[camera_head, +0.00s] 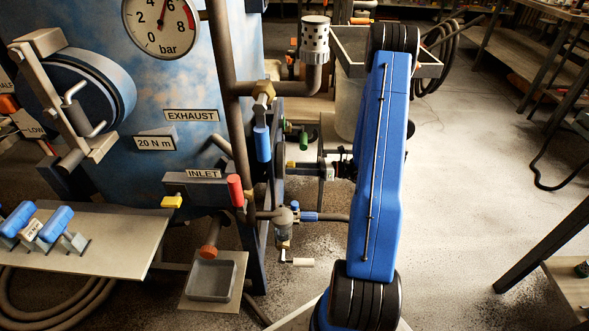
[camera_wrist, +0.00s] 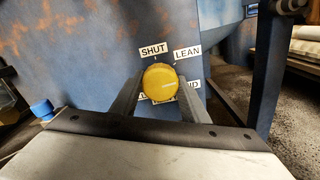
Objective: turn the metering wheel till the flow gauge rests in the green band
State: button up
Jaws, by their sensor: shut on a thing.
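In the wrist view a round yellow knob (camera_wrist: 161,82), apparently the metering wheel, sits on the blue, rust-marked pot wall. Labels SHUT (camera_wrist: 153,49) and LEAN (camera_wrist: 187,52) stand above it; a lower label is mostly hidden, with only "ID" readable. My gripper (camera_wrist: 160,88) is shut on the yellow knob, one finger on each side. In the head view my gripper (camera_head: 308,168) reaches left towards the pot's side, and the knob is small there. No gauge with a green band can be made out.
A bar gauge (camera_head: 161,22) with a red zone is on the pot front. A red-handled lever (camera_head: 235,190), a blue-handled valve (camera_head: 262,143) and pipes crowd the area left of my arm. A grey tray (camera_head: 211,280) is below. Open floor lies to the right.

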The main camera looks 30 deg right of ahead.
jog(key=m, duration=0.4)
jog(key=shift+m, duration=2.1)
jog(key=o, duration=1.1)
jog(key=shift+c, duration=0.2)
jog(key=shift+s+d, duration=0.1)
jog(key=shift+d, duration=0.05)
jog(key=v, duration=1.7)
jog(key=shift+s, duration=0.1)
